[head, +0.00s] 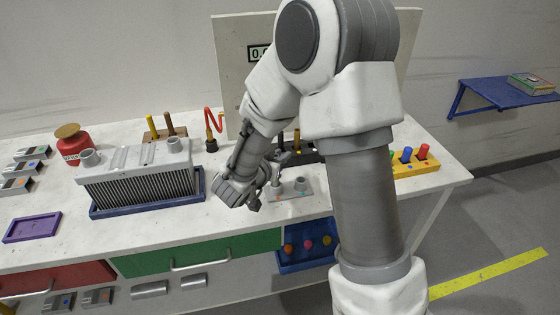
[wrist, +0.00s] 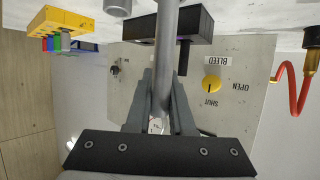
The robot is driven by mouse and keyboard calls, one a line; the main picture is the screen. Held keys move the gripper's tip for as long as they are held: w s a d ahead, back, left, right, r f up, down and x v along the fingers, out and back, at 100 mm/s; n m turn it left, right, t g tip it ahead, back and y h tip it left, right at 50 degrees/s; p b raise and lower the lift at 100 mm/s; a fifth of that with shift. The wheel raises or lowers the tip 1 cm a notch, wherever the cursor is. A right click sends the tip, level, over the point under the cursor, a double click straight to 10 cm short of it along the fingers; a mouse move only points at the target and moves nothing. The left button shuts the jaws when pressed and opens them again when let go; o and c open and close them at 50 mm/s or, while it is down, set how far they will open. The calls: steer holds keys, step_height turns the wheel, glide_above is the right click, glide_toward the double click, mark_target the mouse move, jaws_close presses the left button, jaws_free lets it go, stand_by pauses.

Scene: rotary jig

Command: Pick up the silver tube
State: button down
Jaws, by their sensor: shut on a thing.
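The silver tube (wrist: 166,50) runs up from between the fingers of my gripper (wrist: 162,85) in the wrist view. My gripper is shut on it, and the tube's far end leaves the top of that view. In the head view my gripper (head: 257,195) is low over the table, beside a small grey plate (head: 288,195) with short grey fittings on it. The tube is hard to pick out there, and I cannot tell whether its end touches the plate.
A finned grey block (head: 138,185) in a blue tray stands left of my gripper. A panel (wrist: 225,110) with a yellow knob (wrist: 211,84) and a black box (wrist: 140,28) lie close behind it. A red hose (head: 213,118) and a yellow plug block (head: 415,167) are nearby.

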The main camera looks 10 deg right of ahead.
steer(key=s+d+r+b, duration=0.4)
steer(key=s+r, duration=0.4)
steer(key=s, duration=0.2)
steer(key=shift+s+d+b, duration=0.35)
steer(key=shift+b, duration=0.15)
steer(key=shift+a, duration=0.1)
